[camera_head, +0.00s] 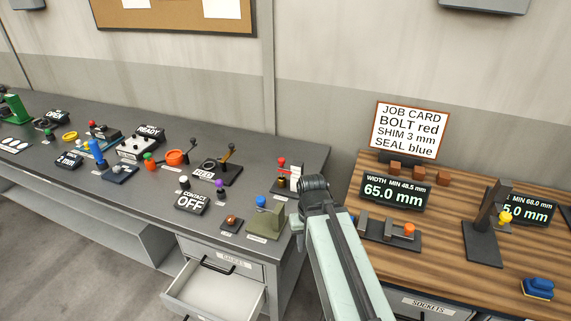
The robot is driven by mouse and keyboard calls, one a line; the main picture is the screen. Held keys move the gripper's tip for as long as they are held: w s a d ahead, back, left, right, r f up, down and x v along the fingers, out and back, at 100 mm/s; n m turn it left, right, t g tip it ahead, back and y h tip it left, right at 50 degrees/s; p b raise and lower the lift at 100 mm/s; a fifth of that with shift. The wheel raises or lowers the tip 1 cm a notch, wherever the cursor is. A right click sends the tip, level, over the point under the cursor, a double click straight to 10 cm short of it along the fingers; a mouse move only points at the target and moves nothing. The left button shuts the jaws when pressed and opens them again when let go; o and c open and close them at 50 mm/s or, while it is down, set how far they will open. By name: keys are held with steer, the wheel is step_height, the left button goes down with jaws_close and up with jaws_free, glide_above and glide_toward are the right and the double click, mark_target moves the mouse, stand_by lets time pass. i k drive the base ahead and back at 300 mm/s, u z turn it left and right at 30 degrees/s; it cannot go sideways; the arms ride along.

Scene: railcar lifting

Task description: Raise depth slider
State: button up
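The likely depth slider is a dark upright post gauge (484,230) on the wooden bench at the right. A yellow knob (505,217) sits partway up, at its right side. A dark display (538,211) behind it reads "MIN 68.0 mm" and a value ending in "5.0 mm". The post hides the left part of this display, so I cannot read its name. My pale arm rises from the bottom centre to a dark joint, well left of the post. I cannot make out my gripper's fingers, and nothing of mine touches the knob.
A width display (393,191) reads 65.0 mm, behind a low slide with an orange knob (409,229). A blue block (538,287) lies front right. A job card (408,130) stands at the back. The grey bench (110,185) holds many controls; its drawer (215,292) is open.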

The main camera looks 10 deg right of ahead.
mark_target(283, 169)
steer(key=u, duration=3.05)
steer(key=k, duration=0.8)
steer(key=z, duration=1.6)
steer(key=i, duration=1)
